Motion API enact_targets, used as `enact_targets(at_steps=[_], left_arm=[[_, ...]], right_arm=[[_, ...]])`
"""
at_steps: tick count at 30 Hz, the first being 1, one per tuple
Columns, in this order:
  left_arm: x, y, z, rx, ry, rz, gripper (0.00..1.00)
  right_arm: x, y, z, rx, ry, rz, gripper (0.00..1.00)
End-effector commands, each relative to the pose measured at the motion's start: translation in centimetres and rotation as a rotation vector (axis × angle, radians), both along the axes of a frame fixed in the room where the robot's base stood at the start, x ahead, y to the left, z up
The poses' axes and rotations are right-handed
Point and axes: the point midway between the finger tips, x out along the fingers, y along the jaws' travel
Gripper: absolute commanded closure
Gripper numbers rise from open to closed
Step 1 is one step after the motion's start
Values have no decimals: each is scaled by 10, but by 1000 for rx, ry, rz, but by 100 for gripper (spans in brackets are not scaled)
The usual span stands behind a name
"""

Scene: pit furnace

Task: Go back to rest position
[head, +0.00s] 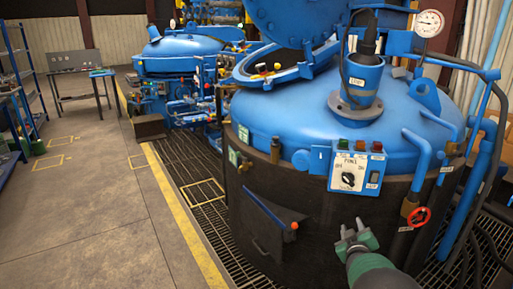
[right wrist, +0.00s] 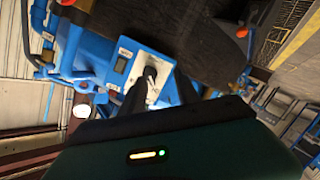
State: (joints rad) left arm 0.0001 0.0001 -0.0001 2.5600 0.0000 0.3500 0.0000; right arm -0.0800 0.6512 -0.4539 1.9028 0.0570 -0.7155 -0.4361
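My right gripper (head: 353,232) is in front of the dark furnace wall, below the power control box (head: 358,168). Its two fingers stand apart with nothing between them. The box carries a black rotary knob (head: 348,179) with OFF and ON labels, and red and green lamps on top. In the right wrist view the two dark fingers (right wrist: 160,92) point towards the box and its knob (right wrist: 150,74), apart from it as the head view shows. My left gripper is in neither view.
The blue furnace (head: 290,112) fills the right half, its lid (head: 290,18) raised. A red valve wheel (head: 419,217) and blue pipes stand right of my gripper. A dark hatch (head: 268,222) is on the furnace's left. Open concrete floor (head: 85,215) lies at the left.

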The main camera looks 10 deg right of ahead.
Motion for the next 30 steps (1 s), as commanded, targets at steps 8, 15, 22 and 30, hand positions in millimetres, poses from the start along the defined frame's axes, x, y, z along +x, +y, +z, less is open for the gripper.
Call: enact_targets(at_steps=[8, 15, 22, 30], left_arm=[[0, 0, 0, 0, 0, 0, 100], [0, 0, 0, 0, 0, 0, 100], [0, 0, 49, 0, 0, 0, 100], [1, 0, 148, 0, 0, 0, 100]], right_arm=[[-153, 127, -90, 553, 510, -63, 62], [-275, 191, -117, 687, 829, -118, 62], [-333, 207, -75, 705, 968, -163, 62], [-331, 207, 24, 704, 967, -162, 62]])
